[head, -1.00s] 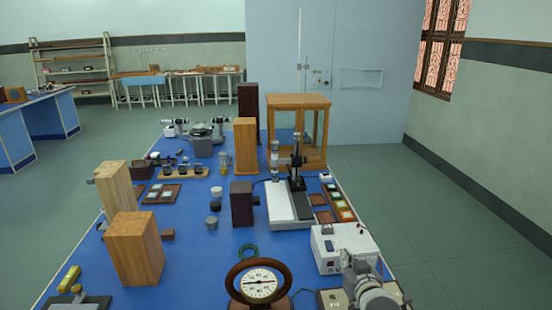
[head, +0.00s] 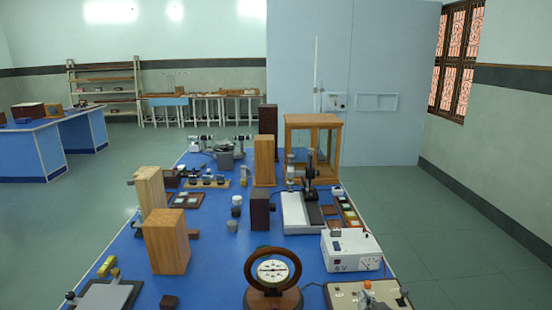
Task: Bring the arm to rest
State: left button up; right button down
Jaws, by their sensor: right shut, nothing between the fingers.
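My right gripper (head: 390,303) shows only in small part at the bottom right edge of the head view, low over the cream board there. It is shut with nothing in it, and most of it and its arm are cut off by the frame. No object is seen held or touched by it. My left gripper is not in view.
The blue bench (head: 215,278) is crowded. A round dial meter (head: 272,271), a white power box (head: 350,250) and a cream board (head: 345,296) stand near the right gripper. Wooden blocks (head: 166,240) stand left. Green floor (head: 450,250) is free to the right.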

jog(key=s+a+f+g, duration=0.15)
jog(key=s+f, duration=0.25)
jog(key=s, duration=0.4)
jog(key=s+a+f+g, duration=0.1)
jog(key=s+f+g, duration=0.25)
jog(key=s, duration=0.45)
jog(key=s+n+g, duration=0.2)
jog(key=s+g, duration=0.3)
jog(key=s, duration=1.6)
notch_tip(320, 180, down, 26)
jog(key=s+g, duration=0.1)
jog(key=g, duration=0.1)
jog(key=s+d+f, duration=0.2)
jog(key=s+f, duration=1.4)
jog(key=s, duration=0.1)
jog(key=shift+s+d+f+g, duration=0.15)
jog(key=shift+d+f+g, duration=0.2)
jog(key=shift+f+g, duration=0.05)
